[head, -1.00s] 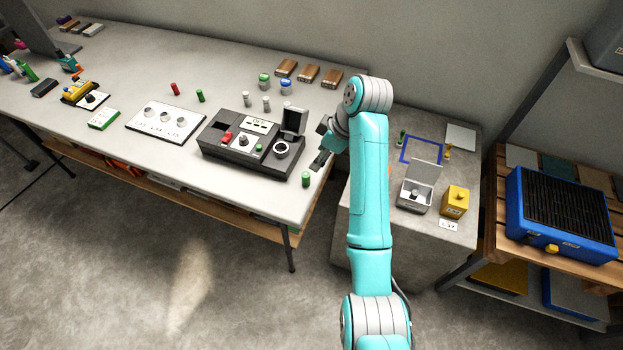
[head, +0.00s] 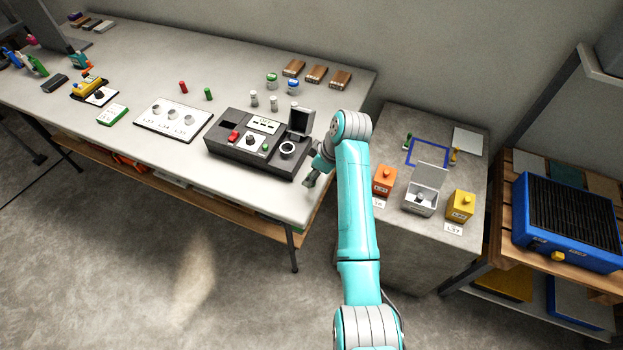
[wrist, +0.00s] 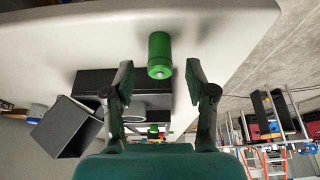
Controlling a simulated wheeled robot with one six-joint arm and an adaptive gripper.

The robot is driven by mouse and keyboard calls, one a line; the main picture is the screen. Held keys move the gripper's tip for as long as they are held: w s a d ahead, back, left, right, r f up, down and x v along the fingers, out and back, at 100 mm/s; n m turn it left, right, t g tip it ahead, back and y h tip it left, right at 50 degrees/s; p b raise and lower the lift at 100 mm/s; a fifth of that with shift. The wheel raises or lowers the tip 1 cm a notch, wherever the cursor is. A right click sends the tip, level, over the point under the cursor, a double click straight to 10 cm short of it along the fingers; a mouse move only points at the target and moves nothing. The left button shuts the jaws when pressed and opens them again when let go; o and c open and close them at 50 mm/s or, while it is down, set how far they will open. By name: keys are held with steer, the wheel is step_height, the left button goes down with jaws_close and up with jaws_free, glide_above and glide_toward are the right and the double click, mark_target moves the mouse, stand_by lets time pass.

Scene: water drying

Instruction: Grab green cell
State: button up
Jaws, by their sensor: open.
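In the wrist view a green cell (wrist: 159,50) stands out ahead, centred between the two fingers of my gripper (wrist: 160,72). The fingers are apart, with clear space on both sides of the cell, and no grip on it shows. In the head view my gripper (head: 311,179) is at the front right corner of the long table (head: 230,185), and it hides this cell. Another green cell (head: 208,94) stands farther back on the table, next to a red cell (head: 183,87).
A dark device (head: 252,160) with an open lid (head: 300,120) stands right beside my gripper; its lid also shows in the wrist view (wrist: 65,127). A white holder plate (head: 172,122) lies to the left. A lower stand (head: 375,240) with small boxes is at the right.

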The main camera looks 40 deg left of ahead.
steer(key=shift+c, duration=0.3)
jaws_close()
